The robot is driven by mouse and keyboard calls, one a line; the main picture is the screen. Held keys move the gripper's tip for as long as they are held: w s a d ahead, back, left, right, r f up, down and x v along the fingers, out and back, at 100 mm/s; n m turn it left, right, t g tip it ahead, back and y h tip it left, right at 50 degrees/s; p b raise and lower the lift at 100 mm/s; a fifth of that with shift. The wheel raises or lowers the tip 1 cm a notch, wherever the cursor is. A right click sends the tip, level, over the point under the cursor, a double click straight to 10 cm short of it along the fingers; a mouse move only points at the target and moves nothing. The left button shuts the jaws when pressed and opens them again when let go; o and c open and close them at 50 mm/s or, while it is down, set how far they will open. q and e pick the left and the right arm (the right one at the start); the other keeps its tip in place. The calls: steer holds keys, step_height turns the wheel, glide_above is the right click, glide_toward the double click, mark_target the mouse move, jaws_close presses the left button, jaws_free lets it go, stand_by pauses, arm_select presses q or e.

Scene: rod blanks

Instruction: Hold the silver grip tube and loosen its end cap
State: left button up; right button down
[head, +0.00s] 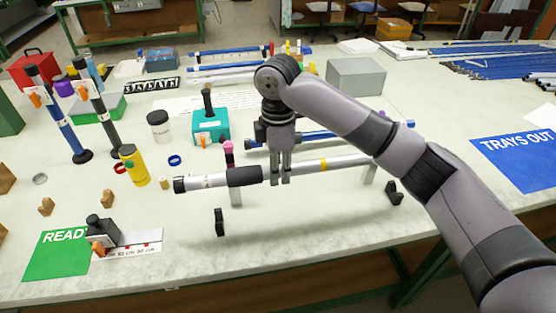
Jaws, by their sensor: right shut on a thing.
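The silver grip tube (308,167) lies roughly level above the table in the middle of the head view. My right gripper (280,180) points down and is shut on the tube just right of the black sleeve. Pale supports (236,197) stand under the tube. My left gripper is not in view.
A teal box (211,127), a white jar (159,126) and a yellow cylinder (133,166) stand behind and left of the tube. A green READY mat (57,256) and a small black device (102,231) lie front left. The table front right of the tube is mostly clear.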

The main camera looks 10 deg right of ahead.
steer(key=shift+f+b, duration=0.45)
steer(key=shift+f, duration=5.15)
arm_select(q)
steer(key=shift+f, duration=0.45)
arm_select(e)
steer(key=shift+f, duration=0.1)
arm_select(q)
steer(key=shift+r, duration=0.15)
arm_select(e)
steer(key=shift+f, duration=0.95)
arm_select(q)
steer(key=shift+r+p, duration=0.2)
steer(key=shift+p, duration=0.15)
arm_select(e)
steer(key=shift+r, duration=0.2)
arm_select(q)
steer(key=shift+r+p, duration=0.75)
steer(key=shift+p, duration=0.05)
arm_select(e)
steer(key=shift+r, duration=0.45)
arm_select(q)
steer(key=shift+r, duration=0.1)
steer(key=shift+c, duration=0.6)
